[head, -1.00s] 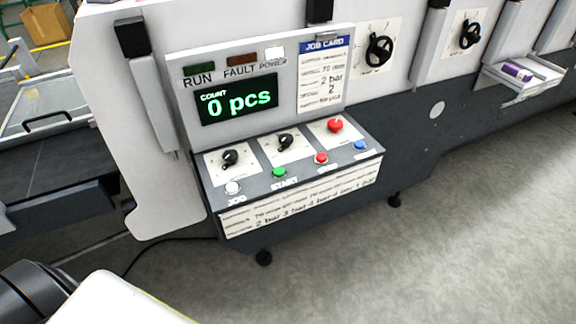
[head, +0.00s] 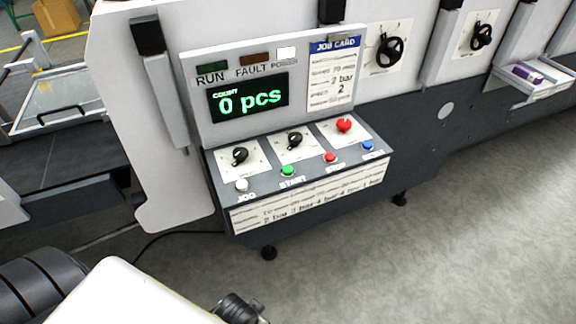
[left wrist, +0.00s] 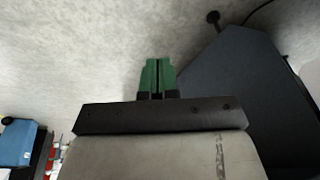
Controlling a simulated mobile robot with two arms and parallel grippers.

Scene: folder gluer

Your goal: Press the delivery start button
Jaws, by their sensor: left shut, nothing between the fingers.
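The green START button (head: 288,170) sits on the sloped control panel (head: 262,175) of the machine in the head view. To its left is a white JOG button (head: 241,185). To its right are a red button (head: 330,157) and a blue button (head: 368,146). My left arm shows at the bottom left of the head view, below and apart from the panel. My left gripper (left wrist: 158,78) shows in the left wrist view with its green fingers shut and empty, over the floor. The START button cannot be made out there. My right gripper is not in view.
Above the buttons are two black knobs (head: 240,156) (head: 294,141) and a red knob (head: 344,125). The display (head: 248,98) reads 0 pcs; a job card (head: 333,78) is beside it. Grey floor (head: 450,250) in front is clear. A dark panel (left wrist: 245,100) stands right of the left gripper.

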